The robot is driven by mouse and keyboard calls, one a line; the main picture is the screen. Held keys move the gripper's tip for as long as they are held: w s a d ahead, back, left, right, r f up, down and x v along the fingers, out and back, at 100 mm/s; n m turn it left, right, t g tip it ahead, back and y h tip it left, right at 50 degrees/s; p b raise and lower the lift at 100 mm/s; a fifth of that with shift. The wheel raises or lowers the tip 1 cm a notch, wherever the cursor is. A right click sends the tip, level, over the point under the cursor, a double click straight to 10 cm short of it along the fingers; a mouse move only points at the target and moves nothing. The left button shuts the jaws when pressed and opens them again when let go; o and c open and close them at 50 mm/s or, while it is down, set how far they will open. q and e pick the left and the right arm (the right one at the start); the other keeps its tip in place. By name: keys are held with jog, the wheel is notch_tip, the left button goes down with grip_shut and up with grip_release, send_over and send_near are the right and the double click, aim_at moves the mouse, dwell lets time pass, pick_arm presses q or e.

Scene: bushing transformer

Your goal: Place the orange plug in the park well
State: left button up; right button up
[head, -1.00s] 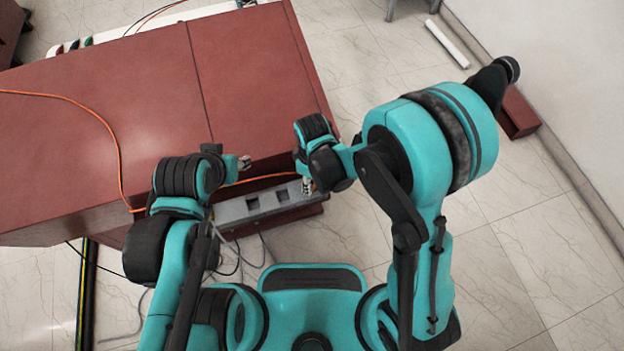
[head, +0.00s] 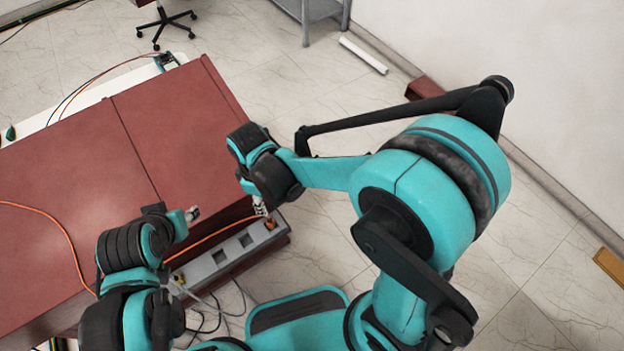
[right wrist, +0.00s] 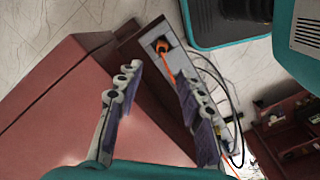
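The orange plug (head: 271,224) sits in the well at the right end of a grey panel (head: 197,269). In the right wrist view the plug (right wrist: 160,45) shows in its square opening, with its orange cable running back past the fingers. Two square wells in the panel are empty, a middle one (head: 246,240) and a left one (head: 222,257). My right gripper (head: 261,208) is just above the plug. Its fingers (right wrist: 157,77) are spread, with nothing between the tips except the cable passing behind. My left gripper (head: 192,214) hovers left of the panel, its finger opening unclear.
A large red-brown cabinet (head: 90,170) fills the left, with an orange cable (head: 50,215) across its top. Grey and black cables (head: 215,318) hang in front of the panel. The tiled floor to the right (head: 540,255) is mostly clear.

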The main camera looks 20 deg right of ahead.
jog(key=s+d+r+m+t, duration=0.2)
jog(key=d+r+m+t, duration=0.1)
jog(key=d+r+m, duration=0.3)
jog(key=s+d+r+m+t, duration=0.3)
jog(key=d+r+m, duration=0.3)
jog(key=d, duration=0.5)
jog(key=shift+s+d+r+t, duration=0.15)
jog(key=shift+d+r+t, duration=0.1)
jog(key=shift+t, duration=0.25)
jog(key=shift+f, duration=0.15)
